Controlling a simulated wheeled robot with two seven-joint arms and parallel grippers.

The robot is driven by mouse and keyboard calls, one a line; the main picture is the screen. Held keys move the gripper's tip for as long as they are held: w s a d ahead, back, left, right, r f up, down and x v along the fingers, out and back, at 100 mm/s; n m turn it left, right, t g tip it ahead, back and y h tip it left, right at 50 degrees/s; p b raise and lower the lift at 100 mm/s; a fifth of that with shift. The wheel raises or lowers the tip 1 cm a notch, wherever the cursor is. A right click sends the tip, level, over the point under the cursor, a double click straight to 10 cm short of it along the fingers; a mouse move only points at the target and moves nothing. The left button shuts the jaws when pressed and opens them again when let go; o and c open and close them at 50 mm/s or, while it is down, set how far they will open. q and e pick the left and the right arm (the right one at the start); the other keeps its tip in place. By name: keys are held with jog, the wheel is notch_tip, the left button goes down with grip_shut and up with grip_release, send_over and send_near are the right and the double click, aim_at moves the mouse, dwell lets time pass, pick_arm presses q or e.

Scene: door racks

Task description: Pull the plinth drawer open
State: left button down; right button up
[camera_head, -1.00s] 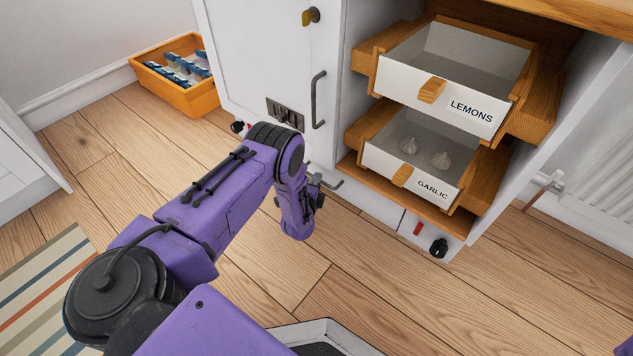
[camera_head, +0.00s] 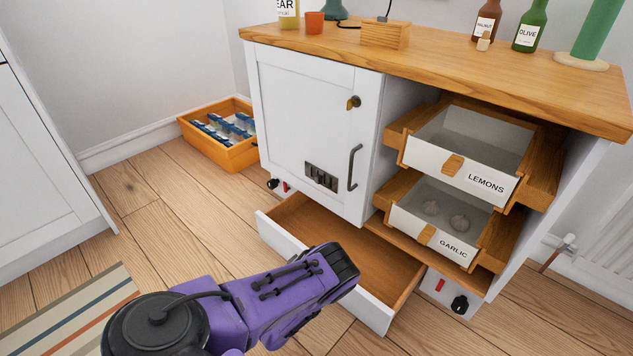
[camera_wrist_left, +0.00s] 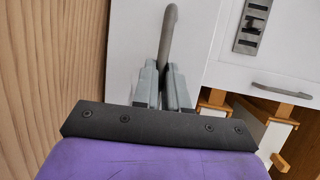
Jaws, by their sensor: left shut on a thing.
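The plinth drawer (camera_head: 350,245) stands pulled out at the foot of the white cabinet, its wooden inside bare where it shows. Its white front panel (camera_head: 377,314) is partly covered by my purple left arm. In the left wrist view, the fingers of my left gripper (camera_wrist_left: 165,78) are shut on the grey drawer handle (camera_wrist_left: 168,32), against the white drawer front (camera_wrist_left: 129,45). In the head view, the handle and fingertips are hidden behind the arm. My right gripper is not in view.
Open drawers labelled LEMONS (camera_head: 486,183) and GARLIC (camera_head: 453,248) jut out at the right, above the plinth. The cabinet door (camera_head: 305,120) is closed. An orange crate (camera_head: 232,155) with blue packets stands on the floor at the left. A striped rug (camera_head: 80,315) lies front left.

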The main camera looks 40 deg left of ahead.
pick_arm(q)
jog(key=s, duration=0.3)
jog(key=s+p, duration=0.1)
jog(key=s, duration=0.1)
jog(key=shift+s+d, duration=0.2)
jog(key=shift+s, duration=0.2)
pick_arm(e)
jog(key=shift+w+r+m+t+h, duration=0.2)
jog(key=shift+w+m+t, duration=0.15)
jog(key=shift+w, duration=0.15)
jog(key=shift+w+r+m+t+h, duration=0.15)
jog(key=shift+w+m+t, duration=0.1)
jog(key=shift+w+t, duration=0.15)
pick_arm(q)
jog(key=c, duration=1.2)
grip_release()
